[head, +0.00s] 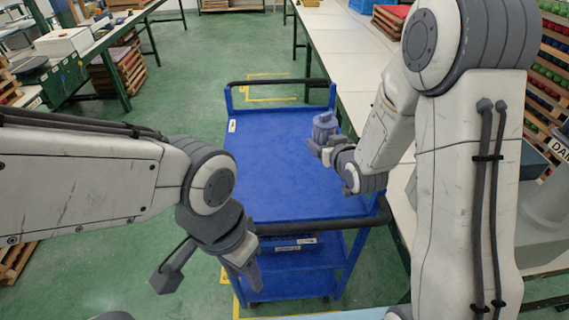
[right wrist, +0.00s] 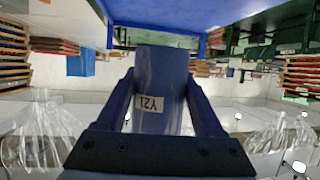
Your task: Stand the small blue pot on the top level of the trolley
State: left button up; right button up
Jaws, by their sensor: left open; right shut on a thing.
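The small blue pot (head: 324,123) is in my right gripper (head: 327,146), over the right side of the trolley's blue top level (head: 270,175) in the head view. The right wrist view shows the pot (right wrist: 160,85), with a white label reading Y21 upside down, between both fingers (right wrist: 165,108). The wrist picture is inverted, with the blue trolley surface (right wrist: 180,14) along its top edge. I cannot tell how far the pot's base is from the surface. My left gripper (head: 249,272) is open and empty near the trolley's front left corner.
The trolley top is bare apart from the pot and has dark handles (head: 278,83) at both ends. A lower shelf (head: 290,285) shows beneath. A long white bench (head: 350,60) runs along the right side. Green floor (head: 195,95) lies open to the left.

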jog(key=w+a+f+n+y+b, duration=0.25)
jog(key=a+f+b, duration=0.3)
jog(key=b, duration=0.35)
send_over(268, 177)
jog(key=shift+g+y, duration=0.35)
jog(key=shift+g, duration=0.05)
jog(key=f, duration=0.3)
jog(key=f+p, duration=0.1)
jog(key=f, duration=0.2)
jog(key=shift+s+d+f, duration=0.15)
jog(key=shift+d+f, duration=0.05)
jog(key=shift+f, duration=0.15)
jog(key=shift+a+f, duration=0.15)
notch_tip(268, 177, down, 4)
jog(key=shift+r, duration=0.1)
pick_arm(q)
notch_tip(268, 177, down, 10)
jog(key=shift+f, duration=0.2)
jog(key=shift+a+f, duration=0.1)
pick_arm(e)
jog(key=shift+f, duration=0.2)
jog(key=o, duration=0.9)
jog(key=shift+f, duration=0.1)
jog(key=shift+o, duration=0.2)
